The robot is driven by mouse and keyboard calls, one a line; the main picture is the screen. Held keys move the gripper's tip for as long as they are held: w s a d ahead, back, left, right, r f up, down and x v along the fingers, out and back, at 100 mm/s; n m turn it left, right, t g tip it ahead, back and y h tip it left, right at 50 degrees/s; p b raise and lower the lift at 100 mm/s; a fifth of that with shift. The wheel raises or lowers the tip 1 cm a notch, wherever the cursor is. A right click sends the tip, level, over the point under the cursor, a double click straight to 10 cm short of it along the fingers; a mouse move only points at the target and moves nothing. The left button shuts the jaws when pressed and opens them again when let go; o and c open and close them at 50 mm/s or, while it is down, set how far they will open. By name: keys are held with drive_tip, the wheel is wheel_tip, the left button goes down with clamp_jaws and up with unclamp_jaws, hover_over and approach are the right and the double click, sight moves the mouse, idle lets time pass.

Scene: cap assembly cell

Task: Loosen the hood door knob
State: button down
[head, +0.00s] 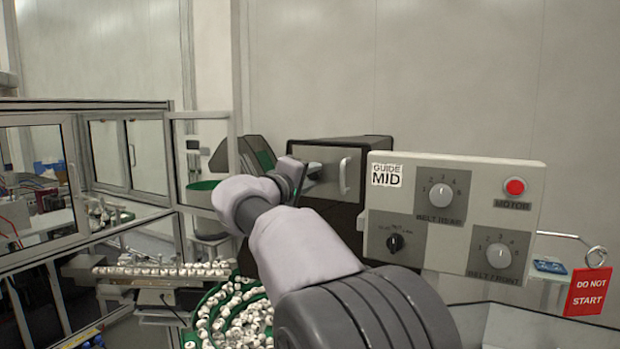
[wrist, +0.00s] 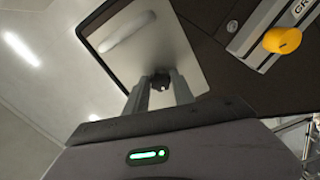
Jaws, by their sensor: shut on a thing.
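The hood door (head: 327,160) is a grey metal panel with a pale handle (head: 345,175) on the dark hood box. In the wrist view the door (wrist: 165,48) and its handle (wrist: 127,33) show tilted. The small black hood door knob (wrist: 160,80) sits at the door's lower edge in the wrist view, between the two grey fingers. My gripper (wrist: 158,88) is shut on the knob. In the head view my gripper (head: 300,175) reaches the door's left side. The fingers partly hide the knob, and its turn angle cannot be told.
A control panel (head: 460,260) with dials and a red motor button (head: 515,187) stands right of my arm. A red "DO NOT START" tag (head: 587,292) hangs beside it. White caps (head: 240,312) fill a green feeder below. A yellow knob (wrist: 281,40) is at right in the wrist view.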

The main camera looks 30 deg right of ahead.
drive_tip(key=n, duration=0.3)
drive_tip(key=shift+r+n+p, duration=0.15)
drive_tip(key=shift+n+p, duration=0.25)
drive_tip(key=n+p, duration=0.4)
drive_tip(key=n, duration=0.5)
drive_tip(key=shift+n, duration=0.4)
drive_tip(key=c, duration=1.1)
unclamp_jaws()
drive_tip(key=shift+o, duration=0.2)
